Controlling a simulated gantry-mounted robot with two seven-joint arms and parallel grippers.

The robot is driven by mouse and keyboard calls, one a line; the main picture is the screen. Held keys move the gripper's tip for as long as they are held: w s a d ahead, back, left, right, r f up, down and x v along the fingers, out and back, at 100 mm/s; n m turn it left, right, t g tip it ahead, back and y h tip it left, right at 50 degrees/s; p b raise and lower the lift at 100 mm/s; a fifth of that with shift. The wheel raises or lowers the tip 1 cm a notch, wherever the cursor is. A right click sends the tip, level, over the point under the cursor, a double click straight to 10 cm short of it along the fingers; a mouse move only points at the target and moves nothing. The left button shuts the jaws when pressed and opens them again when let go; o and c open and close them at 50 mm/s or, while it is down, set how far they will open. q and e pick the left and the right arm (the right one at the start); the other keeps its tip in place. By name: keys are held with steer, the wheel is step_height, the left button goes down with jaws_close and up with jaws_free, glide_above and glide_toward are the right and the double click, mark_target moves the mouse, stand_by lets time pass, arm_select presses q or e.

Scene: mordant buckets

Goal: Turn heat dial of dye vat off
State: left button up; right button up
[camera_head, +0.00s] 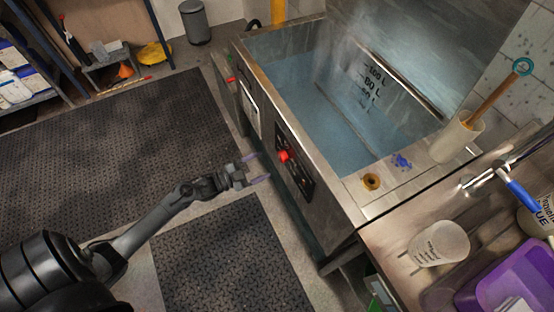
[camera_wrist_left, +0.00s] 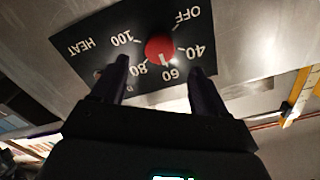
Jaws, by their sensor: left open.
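The dye vat (camera_head: 351,205) is a steel tank holding steaming blue liquid, in the head view. A black control panel with the red heat dial (camera_head: 284,156) is on its front wall. In the left wrist view the red dial (camera_wrist_left: 158,46) has a short white mark pointing roughly at 60. OFF, 40, 60, 80, 100 and HEAT are printed around it. My left gripper (camera_head: 259,168) is open and empty in front of the panel. In the wrist view its fingers (camera_wrist_left: 158,74) stand on either side below the dial, seemingly apart from it. My right gripper is not in view.
A white beaker (camera_head: 440,243) and a purple tub (camera_head: 490,285) stand at the sink on the right. A brass-coloured ring (camera_head: 371,181) and a holder with a wooden-handled tool (camera_head: 457,137) are on the vat's right ledge. Dark floor mats (camera_head: 215,262) lie in front.

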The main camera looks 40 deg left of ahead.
mark_target(279, 157)
arm_select(q)
steer(key=b+x, duration=0.1)
steer(key=x, duration=0.6)
steer(key=shift+w, duration=0.1)
steer(key=shift+c, duration=0.2)
steer(key=c, duration=1)
steer(key=shift+d, duration=0.1)
